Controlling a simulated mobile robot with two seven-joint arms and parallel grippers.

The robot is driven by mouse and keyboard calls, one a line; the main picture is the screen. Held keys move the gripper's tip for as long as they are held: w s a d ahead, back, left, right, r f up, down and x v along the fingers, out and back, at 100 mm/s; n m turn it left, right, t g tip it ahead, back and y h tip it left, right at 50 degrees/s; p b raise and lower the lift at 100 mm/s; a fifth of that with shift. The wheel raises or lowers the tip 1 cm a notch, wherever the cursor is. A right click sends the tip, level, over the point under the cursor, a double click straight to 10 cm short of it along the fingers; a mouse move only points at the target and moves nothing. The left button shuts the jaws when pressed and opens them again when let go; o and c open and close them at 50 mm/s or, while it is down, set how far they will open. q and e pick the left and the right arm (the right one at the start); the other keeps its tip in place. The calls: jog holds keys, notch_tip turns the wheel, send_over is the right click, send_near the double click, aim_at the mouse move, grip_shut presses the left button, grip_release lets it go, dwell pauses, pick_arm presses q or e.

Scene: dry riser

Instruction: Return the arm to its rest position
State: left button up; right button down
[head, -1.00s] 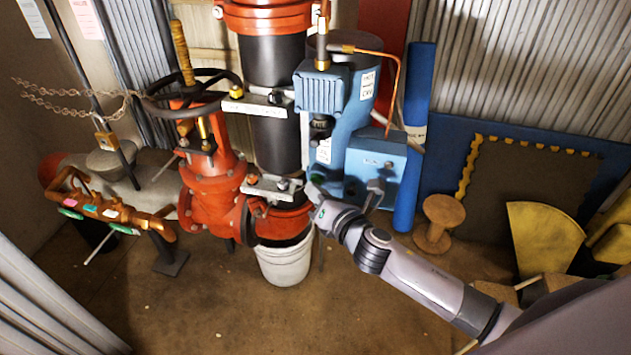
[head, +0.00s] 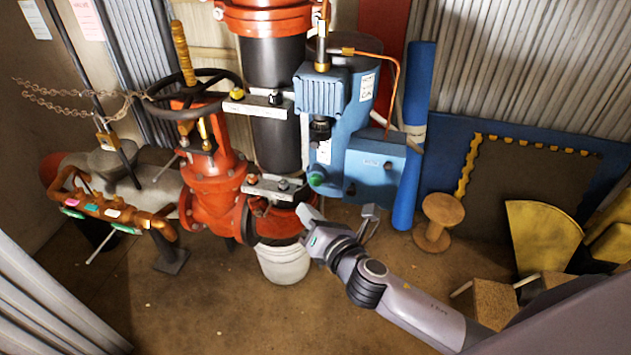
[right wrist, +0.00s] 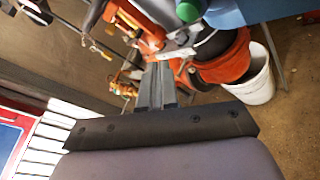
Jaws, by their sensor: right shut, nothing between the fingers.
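My right arm (head: 425,312) comes in from the lower right of the head view. My left gripper is not in view.
A red valve (head: 212,190) with a dark handwheel and a black riser pipe (head: 275,140) stand left of my arm. A white bucket (head: 284,264) is below. A wooden spool (head: 437,220) and a blue roll (head: 412,150) are to the right. Floor in front is clear.

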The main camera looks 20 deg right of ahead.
dwell(0.4)
jog(key=s+d+f+m+g, duration=0.1)
jog(key=s+f+m+g, duration=0.1)
jog(key=s+f+m, duration=0.2)
jog(key=s+d+f+m+g, duration=0.1)
jog(key=s+f+m, duration=0.4)
jog(key=s+m, duration=0.5)
jog(key=s+d+f+m+g+h, duration=0.1)
jog(key=s+m, duration=0.6)
jog(key=m, duration=0.7)
notch_tip(320, 180, down, 4)
jog(key=shift+s+d+r+m+g, duration=0.1)
jog(key=shift+s+d+m+g, duration=0.15)
jog(key=shift+d+g, duration=0.75)
jog(key=shift+d, duration=0.2)
